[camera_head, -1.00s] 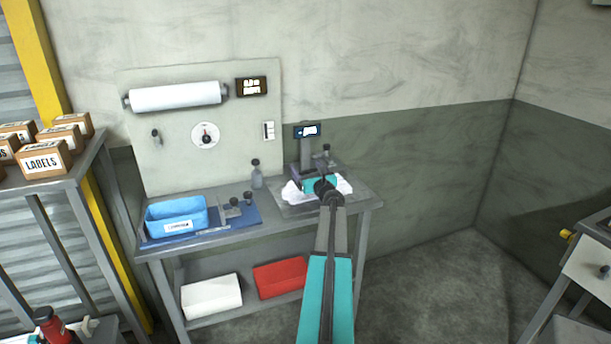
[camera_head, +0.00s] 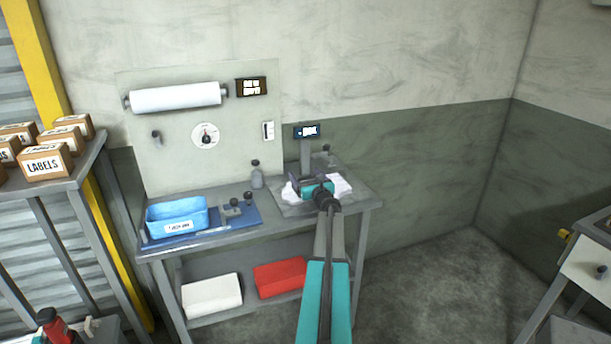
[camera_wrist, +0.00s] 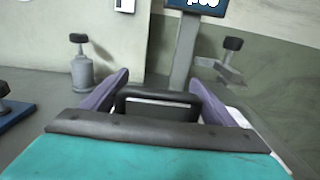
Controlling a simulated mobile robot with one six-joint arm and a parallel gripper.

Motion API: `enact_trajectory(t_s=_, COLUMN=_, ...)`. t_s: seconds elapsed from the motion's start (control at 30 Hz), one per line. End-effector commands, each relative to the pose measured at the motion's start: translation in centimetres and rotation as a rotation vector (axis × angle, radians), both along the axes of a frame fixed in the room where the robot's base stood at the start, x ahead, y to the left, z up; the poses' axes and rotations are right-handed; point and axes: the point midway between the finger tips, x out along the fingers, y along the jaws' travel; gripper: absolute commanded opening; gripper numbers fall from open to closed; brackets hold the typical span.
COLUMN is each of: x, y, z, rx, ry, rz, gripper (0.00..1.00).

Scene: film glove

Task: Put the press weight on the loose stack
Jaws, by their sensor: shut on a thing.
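My gripper (camera_head: 316,187) is over the right end of the grey bench, seen from behind. In the wrist view its two purple fingers (camera_wrist: 159,92) are shut on the dark handle (camera_wrist: 155,97) of what looks like the press weight. The weight's body is hidden behind my gripper. The loose stack looks to be the white sheets (camera_head: 342,187) on a grey plate. They show on both sides of my gripper, and a white edge also shows at the right in the wrist view (camera_wrist: 238,117). Whether the weight touches them, I cannot tell.
A post with a small display (camera_head: 307,131) stands behind my gripper. A grey bottle (camera_head: 257,175) stands left of it. A blue bin (camera_head: 177,216) and a blue mat with knobbed fittings (camera_head: 240,219) lie farther left. A dark-knobbed fitting (camera_wrist: 231,58) is behind right.

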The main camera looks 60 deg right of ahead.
Motion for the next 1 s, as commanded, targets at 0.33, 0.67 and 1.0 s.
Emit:
enact_trajectory(t_s=0.33, x=0.0, y=0.0, z=0.0, rx=-0.002, ry=-0.002, rz=0.001, gripper=0.37)
enact_trajectory(t_s=0.67, x=0.1, y=0.1, z=-0.5, rx=-0.001, ry=-0.002, rz=0.002, gripper=0.37)
enact_trajectory(t_s=1.0, x=0.1, y=0.1, z=-0.9, rx=0.0, ry=0.0, rz=0.001, gripper=0.98)
